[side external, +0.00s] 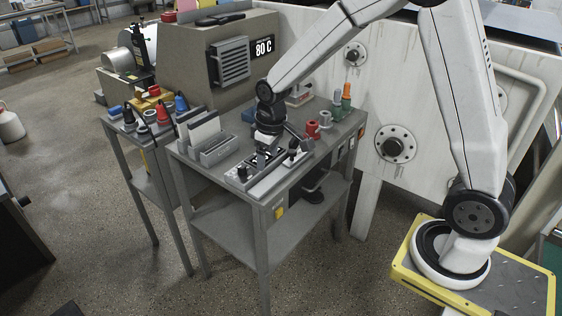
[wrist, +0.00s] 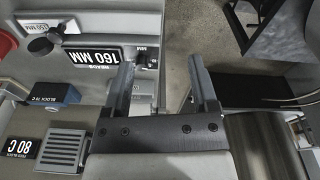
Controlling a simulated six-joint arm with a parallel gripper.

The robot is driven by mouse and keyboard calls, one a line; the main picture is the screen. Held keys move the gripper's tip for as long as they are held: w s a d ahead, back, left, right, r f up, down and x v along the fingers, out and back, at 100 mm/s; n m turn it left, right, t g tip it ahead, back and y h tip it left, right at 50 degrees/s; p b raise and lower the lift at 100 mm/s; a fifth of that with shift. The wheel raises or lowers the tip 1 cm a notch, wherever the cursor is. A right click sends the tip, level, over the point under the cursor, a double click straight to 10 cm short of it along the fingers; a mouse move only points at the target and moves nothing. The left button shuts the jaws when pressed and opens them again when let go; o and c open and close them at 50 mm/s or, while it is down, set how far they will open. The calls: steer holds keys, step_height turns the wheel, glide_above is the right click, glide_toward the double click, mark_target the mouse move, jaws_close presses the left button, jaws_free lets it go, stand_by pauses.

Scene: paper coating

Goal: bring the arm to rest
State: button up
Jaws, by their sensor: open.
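My gripper (side external: 268,146) points down over the front part of the grey metal table (side external: 225,176), close above a black-and-silver fixture with dark knobs. In the wrist view my gripper (wrist: 162,66) shows two dark fingers spread wide apart with nothing between them.
A holder with white sheets (side external: 205,134) stands left of my gripper. A machine with an 80 C display (side external: 264,47) is behind. A blue block (wrist: 55,94) lies at left in the wrist view.

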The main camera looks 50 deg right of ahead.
steer(key=s+a+m+t, duration=0.1)
steer(key=s+m, duration=0.1)
steer(key=s, duration=1.2)
steer(key=shift+s+a+f, duration=0.25)
steer(key=shift+a, duration=0.15)
